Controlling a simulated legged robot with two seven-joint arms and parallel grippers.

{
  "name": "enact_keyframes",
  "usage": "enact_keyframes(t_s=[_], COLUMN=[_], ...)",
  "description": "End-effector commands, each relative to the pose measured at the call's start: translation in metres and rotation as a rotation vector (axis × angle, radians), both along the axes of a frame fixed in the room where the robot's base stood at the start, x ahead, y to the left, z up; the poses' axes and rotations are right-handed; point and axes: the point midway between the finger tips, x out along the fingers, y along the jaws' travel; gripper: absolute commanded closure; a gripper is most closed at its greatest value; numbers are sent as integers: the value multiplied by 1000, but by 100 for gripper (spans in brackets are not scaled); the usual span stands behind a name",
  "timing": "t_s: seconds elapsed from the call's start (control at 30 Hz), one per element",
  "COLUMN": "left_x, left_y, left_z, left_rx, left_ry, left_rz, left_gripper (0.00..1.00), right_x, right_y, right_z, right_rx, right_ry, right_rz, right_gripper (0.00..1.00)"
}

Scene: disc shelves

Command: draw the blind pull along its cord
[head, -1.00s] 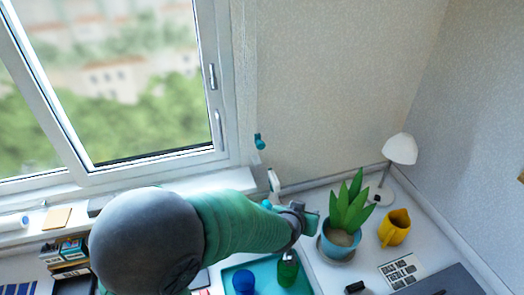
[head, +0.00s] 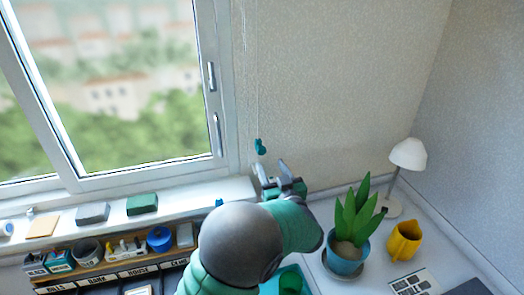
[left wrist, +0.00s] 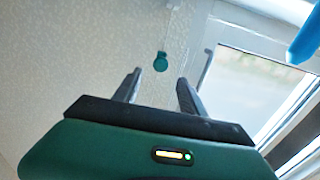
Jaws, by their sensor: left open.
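The teal blind pull (head: 260,147) hangs on a thin pale cord (head: 257,100) beside the right side of the window frame. My left gripper (head: 270,172) is open and empty, with its fingers pointing up just below the pull. In the left wrist view the pull (left wrist: 160,61) shows just beyond the gap between the fingertips (left wrist: 160,76), apart from both fingers. The cord runs upward from it there. My right gripper is not in view.
The window (head: 110,90) is at the left, above a sill (head: 180,195) with small blocks. A potted plant (head: 346,258), a yellow mug (head: 404,241) and a white lamp (head: 408,155) stand at the right. The wall right of the cord is bare.

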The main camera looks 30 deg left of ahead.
Motion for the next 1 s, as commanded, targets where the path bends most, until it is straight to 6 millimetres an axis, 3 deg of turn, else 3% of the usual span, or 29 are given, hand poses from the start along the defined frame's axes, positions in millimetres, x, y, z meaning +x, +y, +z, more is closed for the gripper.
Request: enact_keyframes(t_s=[0.2,0.33,0.73,1.0], left_x=[36,52,62,62], left_y=[44,63,73,73], left_z=[1,1,0,0], left_rx=[2,0,0,0], left_ry=[-1,0,0,0], left_rz=[2,1,-2,-2], left_gripper=[51,51,51,85], right_x=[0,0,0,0], right_y=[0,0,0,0], right_z=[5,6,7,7], right_rx=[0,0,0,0], right_ry=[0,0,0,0], right_rz=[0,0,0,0], right_gripper=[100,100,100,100])
